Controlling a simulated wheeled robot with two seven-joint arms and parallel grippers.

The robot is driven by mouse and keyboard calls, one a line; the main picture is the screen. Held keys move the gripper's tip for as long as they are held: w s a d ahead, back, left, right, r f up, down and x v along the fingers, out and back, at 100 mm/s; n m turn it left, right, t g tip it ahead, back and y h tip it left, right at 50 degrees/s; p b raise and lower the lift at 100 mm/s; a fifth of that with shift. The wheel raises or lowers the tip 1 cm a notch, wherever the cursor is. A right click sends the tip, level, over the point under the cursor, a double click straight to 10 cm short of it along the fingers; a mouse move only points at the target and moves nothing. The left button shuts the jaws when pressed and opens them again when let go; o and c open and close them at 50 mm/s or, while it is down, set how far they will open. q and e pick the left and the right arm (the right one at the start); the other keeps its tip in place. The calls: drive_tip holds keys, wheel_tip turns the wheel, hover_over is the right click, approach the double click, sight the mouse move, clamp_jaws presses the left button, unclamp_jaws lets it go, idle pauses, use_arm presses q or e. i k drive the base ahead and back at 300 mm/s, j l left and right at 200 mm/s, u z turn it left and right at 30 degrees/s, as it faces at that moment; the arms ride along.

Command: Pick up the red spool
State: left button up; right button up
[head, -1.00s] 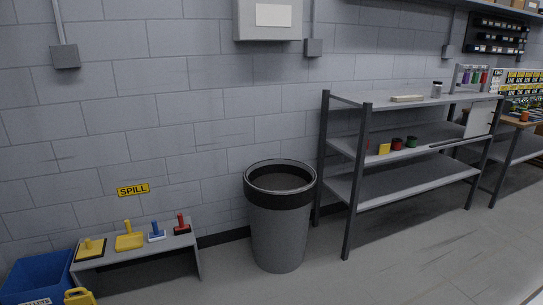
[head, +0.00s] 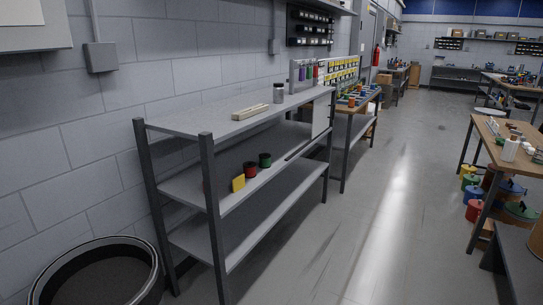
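A small red spool (head: 250,169) with dark ends stands on the middle shelf of the grey metal shelf unit (head: 258,117). It is between a yellow block (head: 238,183) on its left and a dark green spool (head: 265,160) on its right. Neither of my grippers is in the head view.
A pale bar (head: 250,112) and a grey jar (head: 278,93) are on the top shelf. An open bin (head: 97,275) stands at the lower left. A workbench (head: 357,107) is beyond the shelf. A wooden table (head: 508,150) is at right, with drums beneath. The aisle floor (head: 400,190) is clear.

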sight(249, 169)
drive_tip(key=i+z, duration=0.25)
drive_tip(key=i, duration=0.5)
drive_tip(key=i+z, duration=0.25)
drive_tip(key=i, duration=0.5)
drive_tip(key=i+u, duration=0.45)
drive_tip(key=i+l+u, duration=0.25)
drive_tip(key=i+u, duration=0.2)
drive_tip(key=i+l+u, duration=0.1)
drive_tip(key=i+u, duration=0.3)
drive_tip(key=i+l+u, duration=0.2)
drive_tip(key=u, duration=0.25)
